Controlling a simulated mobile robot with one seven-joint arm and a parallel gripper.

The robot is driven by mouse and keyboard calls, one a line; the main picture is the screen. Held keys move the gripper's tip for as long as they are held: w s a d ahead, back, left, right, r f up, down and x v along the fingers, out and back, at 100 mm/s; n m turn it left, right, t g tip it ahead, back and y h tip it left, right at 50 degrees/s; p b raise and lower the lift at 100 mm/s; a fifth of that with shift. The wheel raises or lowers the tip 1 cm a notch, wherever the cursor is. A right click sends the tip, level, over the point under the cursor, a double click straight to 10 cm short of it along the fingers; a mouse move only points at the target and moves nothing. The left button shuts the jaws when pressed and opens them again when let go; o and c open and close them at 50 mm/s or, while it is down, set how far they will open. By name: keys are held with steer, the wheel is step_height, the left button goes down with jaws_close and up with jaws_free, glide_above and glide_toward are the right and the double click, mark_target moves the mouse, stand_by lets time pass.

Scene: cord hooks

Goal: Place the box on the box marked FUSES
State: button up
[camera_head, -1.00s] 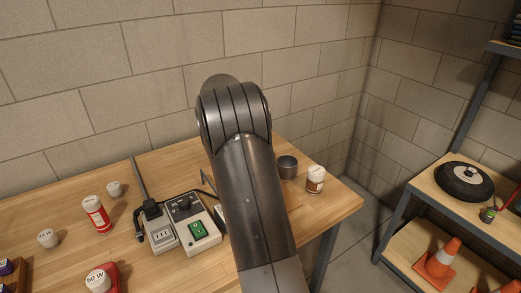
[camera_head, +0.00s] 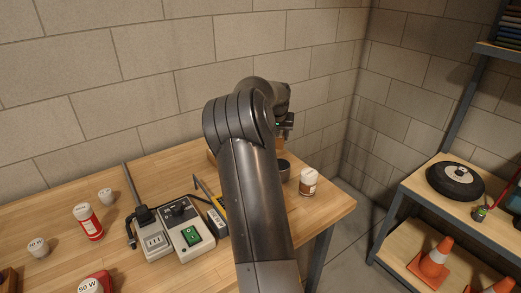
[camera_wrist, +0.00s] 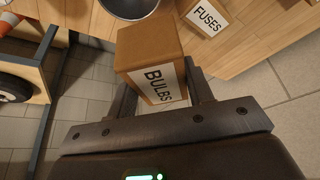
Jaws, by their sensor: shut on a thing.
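In the wrist view a brown cardboard box marked BULBS (camera_wrist: 152,62) sits between the fingers of my gripper (camera_wrist: 160,100), which is shut on it. The brown box marked FUSES (camera_wrist: 205,14) is on the wooden table at the top of the wrist view, beyond the held box and apart from it.
A metal cup (camera_wrist: 128,6) stands near the FUSES box. A shelf with a wheel (camera_head: 455,180) stands right.

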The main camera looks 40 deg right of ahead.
steer(key=w+a+f, duration=0.1)
steer(key=w, duration=0.1)
steer(key=w+a+f, duration=0.1)
steer(key=w, duration=0.1)
steer(key=w+a+f, duration=0.1)
steer(key=f, duration=0.1)
steer(key=shift+w+a, duration=0.15)
steer(key=shift+w, duration=0.25)
steer(key=shift+f, duration=2)
steer(key=shift+f, duration=0.1)
steer(key=o, duration=1)
steer(key=shift+o, duration=0.2)
